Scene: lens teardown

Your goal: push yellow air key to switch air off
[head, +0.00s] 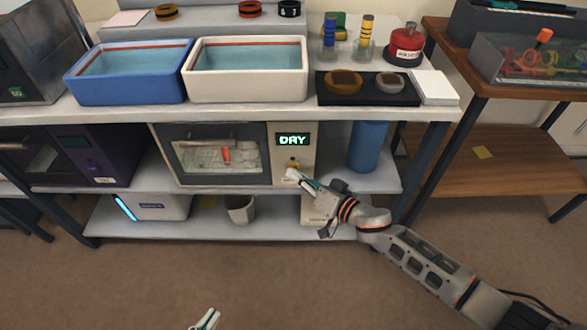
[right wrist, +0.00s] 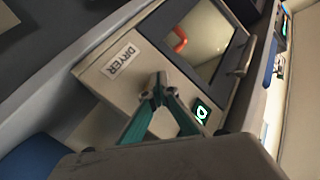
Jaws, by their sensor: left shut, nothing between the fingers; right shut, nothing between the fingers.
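My left gripper (head: 207,318) is shut and empty at the bottom edge.
An orange item (head: 226,155) shows behind the dryer window. A blue cylinder (head: 366,146) stands right of the dryer, and a dark purple machine (head: 88,155) left of it. Blue (head: 125,88) and white (head: 245,87) tubs stand on the top above. The floor in front is clear.

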